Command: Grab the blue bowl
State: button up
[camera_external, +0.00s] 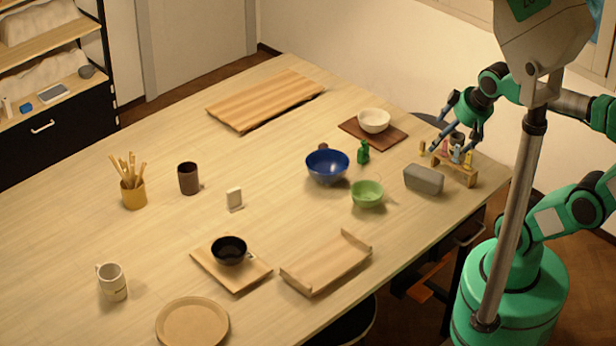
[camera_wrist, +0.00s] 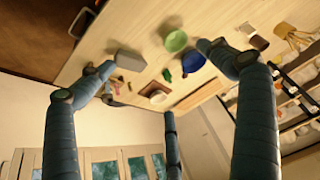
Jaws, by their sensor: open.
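The blue bowl (camera_external: 327,167) stands upright on the wooden table, right of its middle in the external view. In the wrist view the blue bowl (camera_wrist: 192,62) shows near the top centre, partly covered by a finger. My gripper (camera_external: 455,150) is open and empty above the right end of the table, to the right of the bowl and well apart from it. In the wrist view my gripper (camera_wrist: 155,70) shows its spread fingers with nothing held between them.
A green bottle (camera_external: 363,152) and a green bowl (camera_external: 367,194) stand close to the blue bowl. A white bowl (camera_external: 374,120) sits on a dark board (camera_external: 395,138) behind. A grey block (camera_external: 424,179) and a small wooden stand (camera_external: 458,173) are near my gripper.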

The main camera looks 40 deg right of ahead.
jog(key=c, duration=1.2)
jog(key=w+d+m+g+p, duration=0.2)
jog(key=w+m+g, duration=0.1)
jog(key=w, duration=2)
jog(key=w+d+f+g, duration=0.1)
jog(key=w+f, duration=0.5)
jog(key=w+d+f+m+g+y+p, duration=0.1)
jog(key=w+f, duration=0.5)
jog(key=w+d+f+m+y+p, duration=0.1)
jog(key=w+f, duration=0.5)
jog(key=f, duration=0.1)
jog(key=shift+w+d+g, duration=0.25)
jog(key=shift+d+g, duration=0.15)
